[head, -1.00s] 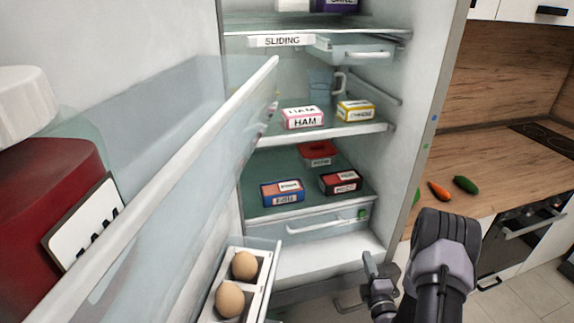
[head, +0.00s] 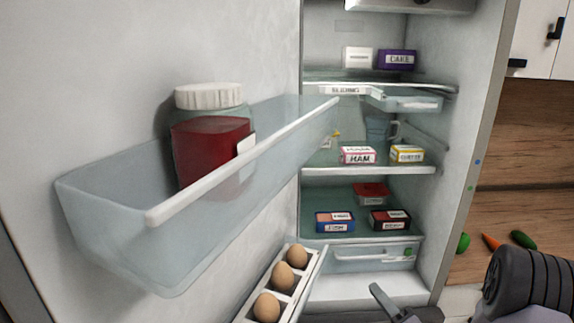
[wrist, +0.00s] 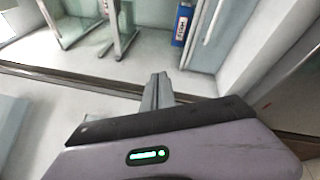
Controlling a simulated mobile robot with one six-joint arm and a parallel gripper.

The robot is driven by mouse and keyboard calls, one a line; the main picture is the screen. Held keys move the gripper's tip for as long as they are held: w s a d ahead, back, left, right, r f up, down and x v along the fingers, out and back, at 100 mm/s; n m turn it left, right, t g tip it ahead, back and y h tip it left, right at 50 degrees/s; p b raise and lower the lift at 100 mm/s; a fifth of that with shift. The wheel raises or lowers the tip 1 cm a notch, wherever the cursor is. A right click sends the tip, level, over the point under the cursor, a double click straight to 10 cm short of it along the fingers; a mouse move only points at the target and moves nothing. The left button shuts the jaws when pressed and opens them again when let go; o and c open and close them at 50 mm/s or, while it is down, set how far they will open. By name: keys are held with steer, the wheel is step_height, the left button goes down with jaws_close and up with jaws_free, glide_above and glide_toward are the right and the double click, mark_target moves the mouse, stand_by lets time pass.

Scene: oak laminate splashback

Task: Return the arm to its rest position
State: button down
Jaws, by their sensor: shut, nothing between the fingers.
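My gripper (wrist: 158,90) shows in the wrist view with its two fingers together and nothing between them. Its fingertips point toward the fridge's lower front edge and appear apart from it. In the head view, part of my arm (head: 530,275) is at the lower right, in front of the fridge opening and counter. The lower part of the arm is cut off by the picture's edge.
The fridge stands open. Its door bin (head: 120,235) holds a red jar (head: 210,150), above an egg tray (head: 308,285) with eggs. Ham (head: 357,155), cheese (head: 407,153) and other boxes sit on shelves. Vegetables (head: 523,239) lie on the counter at right.

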steer(key=s+a+r+n+g+y, duration=0.3)
steer(key=a+r+n+g+y, duration=0.25)
steer(key=a+n, duration=0.45)
steer(key=s+a+r+n+g+y+b, duration=0.15)
steer(key=s+a+r+n+g, duration=0.25)
steer(key=s+a+n+g, duration=0.65)
steer(key=s+f+n+h+b, duration=0.2)
steer(key=s+n+h, duration=0.5)
steer(key=s+n, duration=0.6)
steer(key=s+d+r+n+t+h, duration=0.1)
steer(key=d+r+n+t+h, duration=0.1)
steer(key=d+n+t+h, duration=0.2)
steer(key=d+n+h, duration=0.1)
steer(key=d+n, duration=0.2)
steer(key=d, duration=0.1)
steer(key=shift+s, duration=0.35)
steer(key=c, duration=2.2)
jaws_free()
